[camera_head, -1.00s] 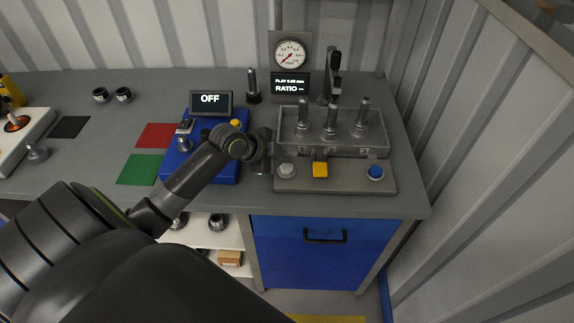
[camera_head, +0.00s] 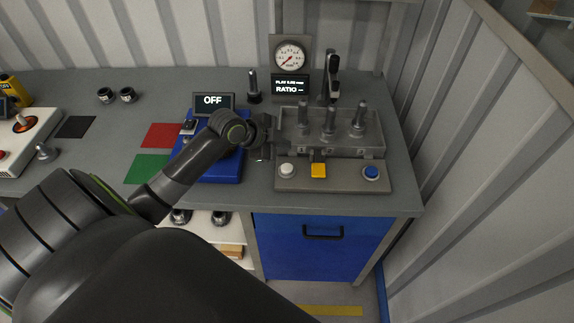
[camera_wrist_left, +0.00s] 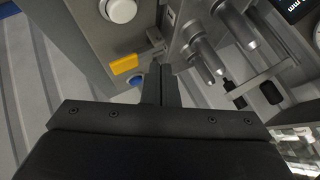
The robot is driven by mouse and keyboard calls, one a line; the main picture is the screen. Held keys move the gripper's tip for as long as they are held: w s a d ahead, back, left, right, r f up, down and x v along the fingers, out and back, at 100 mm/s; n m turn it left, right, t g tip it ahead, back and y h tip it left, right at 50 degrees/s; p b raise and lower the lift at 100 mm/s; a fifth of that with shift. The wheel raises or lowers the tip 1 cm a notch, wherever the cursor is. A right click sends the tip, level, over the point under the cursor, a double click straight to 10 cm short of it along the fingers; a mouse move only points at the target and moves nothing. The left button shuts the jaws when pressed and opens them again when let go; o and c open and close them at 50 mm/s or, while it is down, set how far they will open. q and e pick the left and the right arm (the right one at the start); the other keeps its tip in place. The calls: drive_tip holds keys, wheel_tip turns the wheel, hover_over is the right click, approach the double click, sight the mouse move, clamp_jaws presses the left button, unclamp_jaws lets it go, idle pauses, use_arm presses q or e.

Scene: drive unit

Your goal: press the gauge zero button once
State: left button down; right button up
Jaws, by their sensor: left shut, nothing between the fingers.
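The grey drive unit (camera_head: 332,178) stands at the right of the bench. Its front ledge carries a white round button (camera_head: 287,169), a yellow block (camera_head: 318,170) and a blue round button (camera_head: 371,172). No label shows which one is the gauge zero button. The dial gauge (camera_head: 290,57) is behind the unit, above a display (camera_head: 290,86) reading PLAY and RATIO. My left gripper (camera_head: 280,146) is at the unit's left end, above and behind the white button.
Upright metal pins (camera_head: 330,118) stand in the unit's tray behind the ledge. A blue box (camera_head: 222,170) with an OFF screen (camera_head: 213,103) is under and left of my arm. A dark upright post (camera_head: 253,86) stands behind. A ribbed wall (camera_head: 470,150) bounds the right.

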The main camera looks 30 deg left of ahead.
use_arm(q)
wheel_tip(320, 180, up, 10)
drive_tip(key=p, duration=0.7)
drive_tip(key=shift+p, duration=0.3)
